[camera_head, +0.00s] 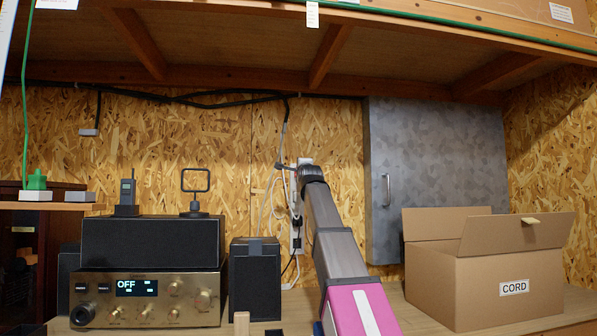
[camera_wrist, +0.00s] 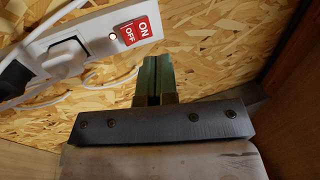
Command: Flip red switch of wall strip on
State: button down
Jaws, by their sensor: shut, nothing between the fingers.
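The white wall strip (camera_wrist: 90,40) runs slantwise across the upper left of the wrist view, fixed to the chipboard wall. Near its right end are a red piece marked ON and OFF (camera_wrist: 141,30), which looks like the red switch, and a small lit spot (camera_wrist: 113,37). Which way it is tipped I cannot tell. A white plug (camera_wrist: 64,58) sits in the strip. My gripper (camera_wrist: 158,62) is shut and empty, with its greenish fingertips just below the red piece; contact is unclear. In the head view the upright strip (camera_head: 297,238) is partly hidden by my arm.
An amplifier (camera_head: 148,298) reads OFF on its display, below a black speaker (camera_head: 150,241). A smaller black box (camera_head: 254,278) stands left of my arm. A cardboard box marked CORD (camera_head: 515,290) and a grey wall cabinet (camera_head: 436,165) are to the right. A shelf (camera_head: 235,55) hangs overhead.

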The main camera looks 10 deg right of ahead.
jog(key=s, duration=0.6)
jog(key=shift+s, duration=0.2)
